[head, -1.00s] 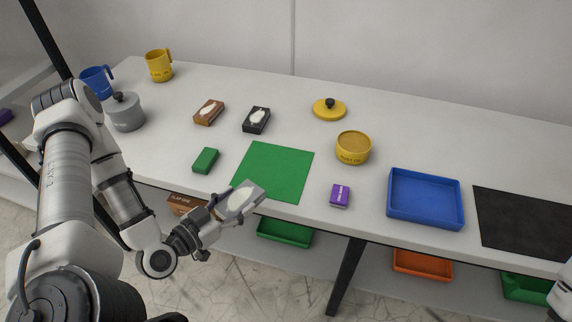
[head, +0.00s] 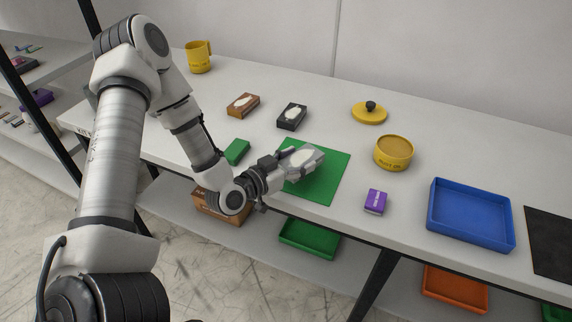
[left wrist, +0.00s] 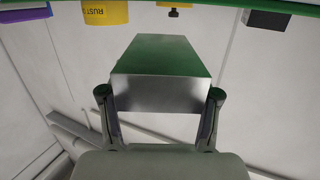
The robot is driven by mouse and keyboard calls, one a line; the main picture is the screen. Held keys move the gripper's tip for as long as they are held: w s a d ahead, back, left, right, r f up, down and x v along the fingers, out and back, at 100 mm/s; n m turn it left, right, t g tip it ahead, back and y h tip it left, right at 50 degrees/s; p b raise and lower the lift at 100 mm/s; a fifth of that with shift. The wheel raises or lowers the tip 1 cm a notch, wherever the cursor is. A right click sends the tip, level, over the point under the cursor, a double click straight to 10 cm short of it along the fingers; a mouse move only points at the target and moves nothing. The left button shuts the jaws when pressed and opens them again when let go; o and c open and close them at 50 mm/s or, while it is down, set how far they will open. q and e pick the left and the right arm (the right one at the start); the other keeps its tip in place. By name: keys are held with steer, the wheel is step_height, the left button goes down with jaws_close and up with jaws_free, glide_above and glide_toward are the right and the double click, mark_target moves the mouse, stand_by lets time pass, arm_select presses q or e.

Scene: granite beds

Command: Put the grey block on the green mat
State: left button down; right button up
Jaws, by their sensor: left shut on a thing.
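The grey block (head: 306,160) is in my left gripper (head: 290,163), over the green mat (head: 325,184) in the head view. My left gripper is shut on it. In the left wrist view the grey block (left wrist: 160,92) sits between the two fingers, its upper face tinted green. The green mat lies flat near the front edge of the table, its left part hidden by my gripper and the block. Whether the block touches the mat I cannot tell. My right gripper is not in view.
A green block (head: 236,152) lies left of the mat, a purple box (head: 375,201) right of it. A yellow tin (head: 393,153) and blue tray (head: 468,239) stand further right. Brown (head: 243,105) and black (head: 291,116) boxes lie behind.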

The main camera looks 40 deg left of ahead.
arm_select(q)
steer(key=shift+w+r, duration=0.1)
steer(key=shift+w, duration=0.25)
steer(key=shift+w+a+f, duration=0.1)
steer(key=shift+w+f, duration=0.05)
steer(key=shift+f, duration=1.65)
steer(key=shift+f, duration=0.1)
steer(key=shift+c, duration=1.2)
jaws_free()
steer(key=shift+s, duration=0.2)
